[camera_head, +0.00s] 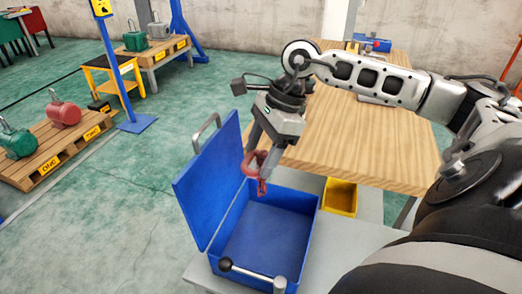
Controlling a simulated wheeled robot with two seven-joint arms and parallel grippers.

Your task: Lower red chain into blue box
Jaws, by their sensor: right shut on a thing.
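My right gripper (256,156) is shut on the red chain (256,170). It holds the chain above the blue box (265,228), near the box's far end. The chain hangs in a short bunch below the fingers, and its lower end looks clear of the box floor. The blue box is open, its lid (210,185) standing up on the left with a metal handle at the top. The visible box floor is bare. My left gripper is not in view.
A wooden table (360,135) stands behind and right of the box. A yellow bin (341,196) sits beside the box on the grey surface (345,245). A black-knobbed lever (250,274) crosses the box's near side.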

